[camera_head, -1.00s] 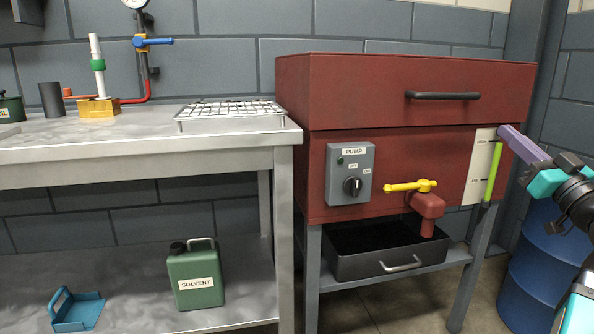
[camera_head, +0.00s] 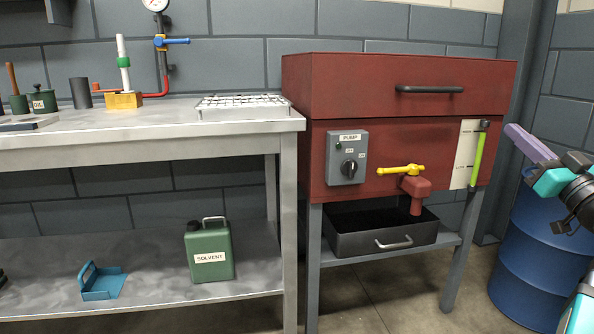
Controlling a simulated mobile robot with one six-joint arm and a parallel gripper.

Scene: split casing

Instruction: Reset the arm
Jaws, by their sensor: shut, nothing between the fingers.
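My gripper (camera_head: 530,144) is at the right edge of the head view, at the end of my teal and black arm. Its purple fingers point up and to the left and are shut with nothing between them. The fingertips hang in front of the grey wall, just right of the red cabinet (camera_head: 405,85), and appear apart from it. The rest of my arm runs out of the picture at the right.
A blue drum (camera_head: 535,265) stands below my gripper. The cabinet carries a pump switch (camera_head: 347,158), a yellow-handled valve (camera_head: 401,170) and a black tray (camera_head: 350,235) underneath. A metal bench (camera_head: 150,145) with a wire rack (camera_head: 242,106) stands left. A green solvent can (camera_head: 209,250) is on its shelf.

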